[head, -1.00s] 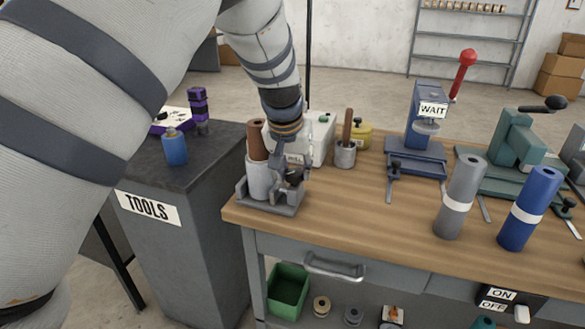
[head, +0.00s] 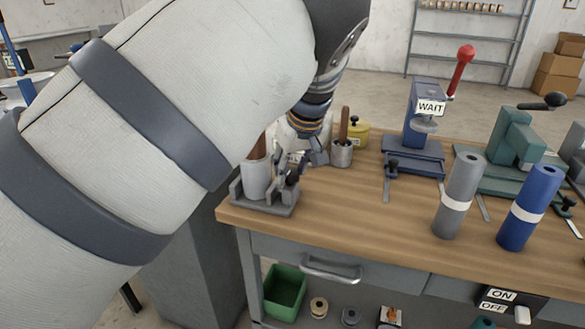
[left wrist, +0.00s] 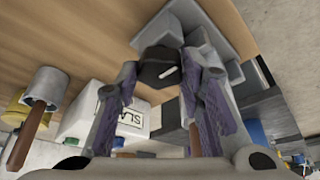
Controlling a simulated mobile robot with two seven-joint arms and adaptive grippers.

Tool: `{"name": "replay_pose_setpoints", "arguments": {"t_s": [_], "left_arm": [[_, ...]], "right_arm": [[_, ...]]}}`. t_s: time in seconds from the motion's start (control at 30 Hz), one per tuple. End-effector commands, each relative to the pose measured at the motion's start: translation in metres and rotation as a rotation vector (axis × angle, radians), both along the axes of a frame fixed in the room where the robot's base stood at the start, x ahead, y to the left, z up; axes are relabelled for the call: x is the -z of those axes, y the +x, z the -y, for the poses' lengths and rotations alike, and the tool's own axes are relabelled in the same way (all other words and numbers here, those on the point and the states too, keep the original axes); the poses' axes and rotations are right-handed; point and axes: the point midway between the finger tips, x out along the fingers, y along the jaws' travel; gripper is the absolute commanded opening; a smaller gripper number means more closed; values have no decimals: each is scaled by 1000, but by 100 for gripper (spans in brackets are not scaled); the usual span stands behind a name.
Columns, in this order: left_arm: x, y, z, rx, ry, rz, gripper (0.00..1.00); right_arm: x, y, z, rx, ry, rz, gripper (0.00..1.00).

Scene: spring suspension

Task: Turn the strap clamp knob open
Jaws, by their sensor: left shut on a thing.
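The strap clamp (head: 266,206) is a grey fixture at the workbench's front left corner, holding a pale grey cylinder (head: 257,180). Its dark knob (head: 293,177) is on the right side, small and partly hidden in the head view. In the left wrist view the black knob (left wrist: 158,70) with a white pointer line sits between my fingertips. My left gripper (head: 299,168) reaches down to it from behind and is shut on it; it also shows in the left wrist view (left wrist: 160,80). My right gripper is not in view.
A grey cup with a brown handle (head: 342,153) and a yellow pot (head: 358,134) stand close to my left gripper. A white box (left wrist: 112,115) is near too. A blue press (head: 424,125) and grey and blue rolls stand right.

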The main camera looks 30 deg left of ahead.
Motion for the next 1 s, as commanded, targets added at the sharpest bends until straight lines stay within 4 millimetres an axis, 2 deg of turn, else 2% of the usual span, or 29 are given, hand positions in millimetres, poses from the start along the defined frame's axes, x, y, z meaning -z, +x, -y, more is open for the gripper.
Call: {"name": "replay_pose_setpoints", "arguments": {"t_s": [0.6, 0.63, 0.67, 1.0], "left_arm": [[3, -1, 1, -38, -3, -6, 8], [3, -1, 1, -38, -3, -6, 40], [3, -1, 1, -37, -3, -7, 44], [-4, -1, 3, -36, -2, -1, 44]], "right_arm": [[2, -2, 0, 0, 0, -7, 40], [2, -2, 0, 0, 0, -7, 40], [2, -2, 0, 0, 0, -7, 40], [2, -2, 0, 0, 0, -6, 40]]}}
